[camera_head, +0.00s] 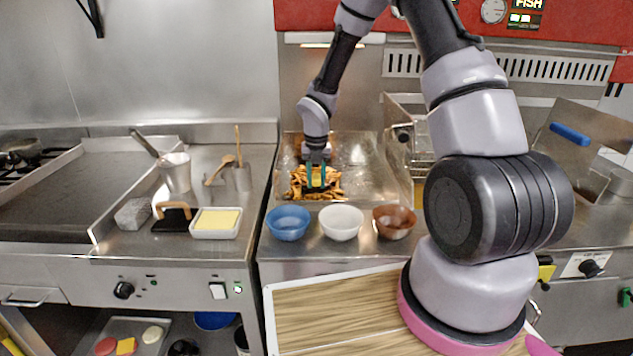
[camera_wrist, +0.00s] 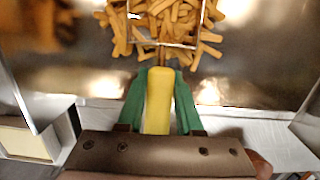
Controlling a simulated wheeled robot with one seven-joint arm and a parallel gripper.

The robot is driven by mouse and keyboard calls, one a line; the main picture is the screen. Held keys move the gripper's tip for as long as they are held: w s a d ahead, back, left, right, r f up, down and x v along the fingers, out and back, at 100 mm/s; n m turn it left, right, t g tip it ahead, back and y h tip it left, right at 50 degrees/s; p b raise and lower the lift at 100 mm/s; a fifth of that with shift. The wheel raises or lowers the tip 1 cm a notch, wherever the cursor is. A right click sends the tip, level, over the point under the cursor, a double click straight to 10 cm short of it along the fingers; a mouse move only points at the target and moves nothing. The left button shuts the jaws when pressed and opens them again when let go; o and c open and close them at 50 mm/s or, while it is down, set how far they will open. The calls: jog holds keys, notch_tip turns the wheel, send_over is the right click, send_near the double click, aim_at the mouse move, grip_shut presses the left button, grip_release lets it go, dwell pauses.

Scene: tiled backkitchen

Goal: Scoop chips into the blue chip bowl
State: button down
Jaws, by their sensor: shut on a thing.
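My gripper (camera_head: 316,176), with green fingers, points down over the steel chip tray (camera_head: 365,180). In the wrist view my gripper (camera_wrist: 159,98) is shut on the yellow handle of the chip scoop (camera_wrist: 158,104). The scoop's thin wire frame lies over the pile of chips (camera_wrist: 150,15); whether it holds any chips I cannot tell. The chips also show in the head view (camera_head: 300,190), heaped around and below my fingers. The blue chip bowl (camera_head: 288,224) stands in front of the tray, left of the white bowl (camera_head: 341,222), and looks empty.
A brown bowl (camera_head: 394,221) stands right of the white one. To the left are a white container with a yellow block (camera_head: 216,232), a black-based press (camera_head: 172,217) and metal pots (camera_head: 176,173). A fryer (camera_head: 402,110) stands to the right. A wooden board (camera_head: 335,310) lies in front.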

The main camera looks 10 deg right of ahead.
jog(key=shift+t, duration=0.3)
jog(key=w, duration=0.3)
jog(key=w+d, duration=0.1)
jog(key=w, duration=0.1)
jog(key=shift+w+f, duration=0.35)
jog(key=shift+w, duration=0.1)
jog(key=shift+r+t+h, duration=0.2)
jog(key=shift+t+h, duration=0.1)
jog(key=shift+t, duration=0.5)
jog(key=shift+r, duration=0.1)
jog(key=shift+v, duration=0.8)
jog(key=v, duration=0.8)
jog(key=shift+w+d+r+t, duration=0.15)
jog(key=shift+d+t, duration=0.05)
jog(key=shift+t, duration=0.2)
